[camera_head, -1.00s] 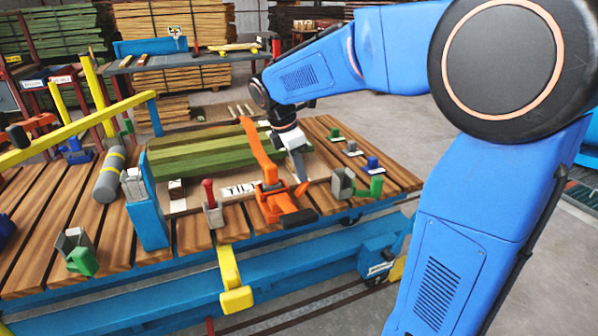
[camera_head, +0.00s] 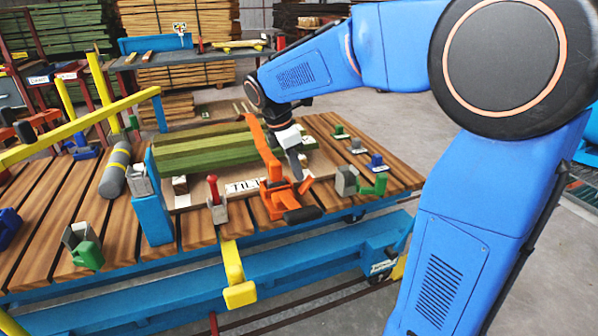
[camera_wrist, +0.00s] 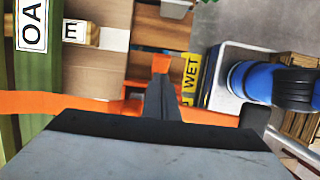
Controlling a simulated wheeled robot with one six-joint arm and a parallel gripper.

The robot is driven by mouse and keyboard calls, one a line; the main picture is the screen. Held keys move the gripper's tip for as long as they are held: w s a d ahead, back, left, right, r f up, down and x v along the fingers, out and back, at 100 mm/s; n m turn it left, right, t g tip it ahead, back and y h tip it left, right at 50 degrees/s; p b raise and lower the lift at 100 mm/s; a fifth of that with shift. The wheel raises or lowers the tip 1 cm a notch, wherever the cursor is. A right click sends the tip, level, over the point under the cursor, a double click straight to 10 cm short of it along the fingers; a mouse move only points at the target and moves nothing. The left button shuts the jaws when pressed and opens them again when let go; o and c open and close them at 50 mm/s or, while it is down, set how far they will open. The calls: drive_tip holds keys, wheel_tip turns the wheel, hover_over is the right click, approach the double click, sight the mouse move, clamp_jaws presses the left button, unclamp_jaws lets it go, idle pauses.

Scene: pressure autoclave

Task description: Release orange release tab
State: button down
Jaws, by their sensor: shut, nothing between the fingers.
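The orange clamp (camera_head: 277,203) stands at the near edge of the slatted table, with a long orange arm slanting up and back from it. A small orange tab (camera_head: 306,185) sticks out at its right side. My gripper (camera_head: 300,177) points down just right of the orange arm, its tips close to the tab. In the wrist view my gripper (camera_wrist: 160,84) is shut and empty. The orange tab (camera_wrist: 161,63) shows just beyond the fingertips; I cannot tell whether they touch. A long orange bar (camera_wrist: 60,104) runs behind the gripper, partly hidden by it.
Green planks (camera_head: 205,150) lie left of the orange arm. A red-handled clamp (camera_head: 215,200) stands to the left. A grey block with a green lever (camera_head: 372,184) stands to the right. A yellow label reading WET (camera_wrist: 190,80) lies beside the tab. A grey cylinder (camera_head: 115,172) lies far left.

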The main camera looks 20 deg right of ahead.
drive_tip(key=a+v, duration=0.1)
drive_tip(key=v, duration=1.1)
